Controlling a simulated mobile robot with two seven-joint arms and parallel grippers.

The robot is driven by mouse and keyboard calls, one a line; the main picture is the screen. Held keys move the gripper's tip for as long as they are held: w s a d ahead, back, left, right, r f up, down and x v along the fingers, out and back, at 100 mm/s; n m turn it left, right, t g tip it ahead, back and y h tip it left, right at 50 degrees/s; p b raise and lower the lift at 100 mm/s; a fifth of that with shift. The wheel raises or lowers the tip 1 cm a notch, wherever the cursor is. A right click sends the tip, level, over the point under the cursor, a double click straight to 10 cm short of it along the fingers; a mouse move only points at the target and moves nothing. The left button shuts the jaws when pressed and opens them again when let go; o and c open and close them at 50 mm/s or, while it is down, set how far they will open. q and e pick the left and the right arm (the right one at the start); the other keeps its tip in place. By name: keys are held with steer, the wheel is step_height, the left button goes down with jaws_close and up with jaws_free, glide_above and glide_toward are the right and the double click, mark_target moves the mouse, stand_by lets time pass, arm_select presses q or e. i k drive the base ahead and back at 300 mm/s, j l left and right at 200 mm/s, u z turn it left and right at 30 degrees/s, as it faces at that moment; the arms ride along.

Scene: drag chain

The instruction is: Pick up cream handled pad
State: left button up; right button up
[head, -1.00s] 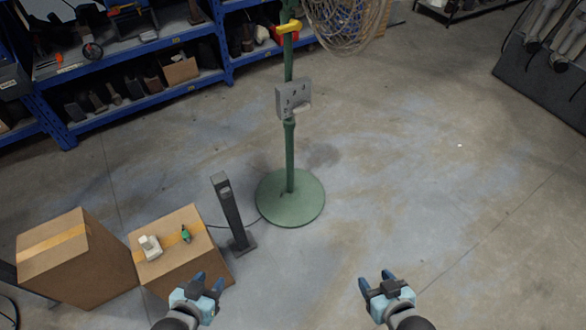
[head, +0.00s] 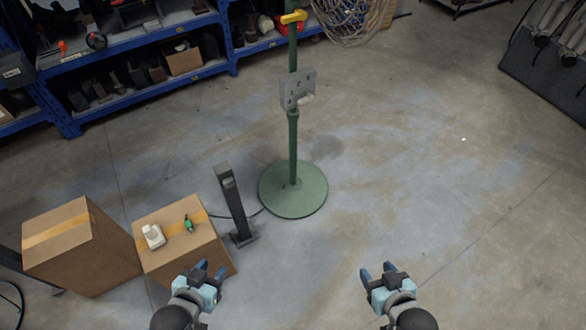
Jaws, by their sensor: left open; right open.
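A small cream pad (head: 153,236) lies on top of the right-hand cardboard box (head: 172,262). Its handle is too small to make out clearly. A small green item (head: 188,224) lies on the same box, right of the pad. My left gripper (head: 212,270) is open and empty, at the right front of that box and apart from the pad. My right gripper (head: 376,272) is open and empty over bare floor, far right of the box.
A taller cardboard box (head: 75,245) stands left of the first. A dark grey post (head: 232,205) and a green stand with a round base (head: 293,190) stand behind. Blue shelves (head: 150,90) line the back left. Floor at centre and right is clear.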

mark_target(155, 238)
steer(key=u, duration=1.5)
